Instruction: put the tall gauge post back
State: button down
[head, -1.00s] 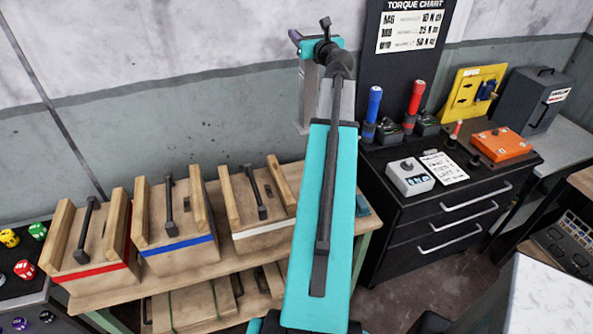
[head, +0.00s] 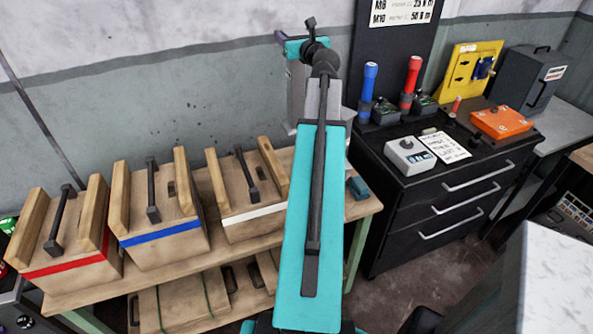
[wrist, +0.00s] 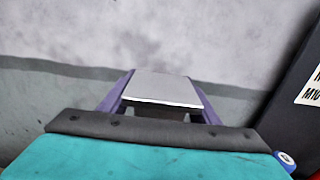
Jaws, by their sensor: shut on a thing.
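My gripper (wrist: 160,103) is shut on a grey, flat-topped block between its purple fingers; it looks like the tall gauge post (wrist: 160,88). In the head view my gripper (head: 281,38) is at the far end of my raised teal arm. The grey post (head: 296,92) hangs upright below it, partly hidden by my arm.
Wooden boxes with red (head: 65,265), blue (head: 160,234) and white bands stand on a wooden bench (head: 345,208). To the right, a black drawer cabinet (head: 425,207) carries blue (head: 369,82) and red torches (head: 411,77), a grey box (head: 409,158) and an orange box (head: 501,122).

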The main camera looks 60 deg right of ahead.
aim_at(292, 89)
jog(key=shift+f+b, duration=4.15)
jog(key=shift+f, duration=0.4)
jog(key=shift+f+b, duration=0.3)
jog(key=shift+f, duration=2.8)
jog(key=shift+f, duration=1.9)
jog(key=shift+f+b, duration=0.1)
jog(key=shift+b, duration=0.2)
jog(key=c, duration=1)
grip_release()
jog(key=o, duration=0.4)
jog(key=shift+c, duration=0.2)
